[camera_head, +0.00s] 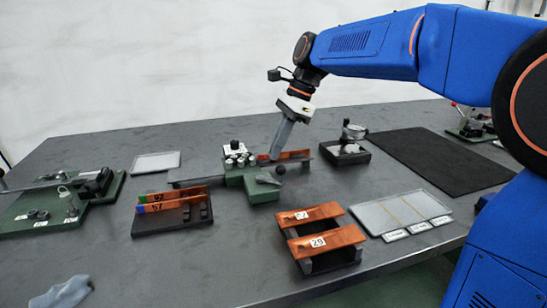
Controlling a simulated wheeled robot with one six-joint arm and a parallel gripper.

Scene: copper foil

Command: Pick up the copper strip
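My gripper (275,155) points down at the middle of the table, with its tips at or just behind a copper strip (293,155) in a green fixture (262,187). I cannot tell whether its fingers touch or hold this strip; the tips are small and partly hidden. Two copper strips stand on edge in a dark rack (175,220) at the left, one with a green end (180,194) and one with a blue end (178,204). Two more lie flat across a black stand (330,262), a rear one (325,211) and a front one labelled 29 (335,239).
A grey tray (375,219) with thin strips and labels is right of the stand. A black mat (440,160) lies at the back right. A dial gauge (352,131) is right of my gripper. A green press (45,212) and a blue-grey cloth (60,292) are at the left.

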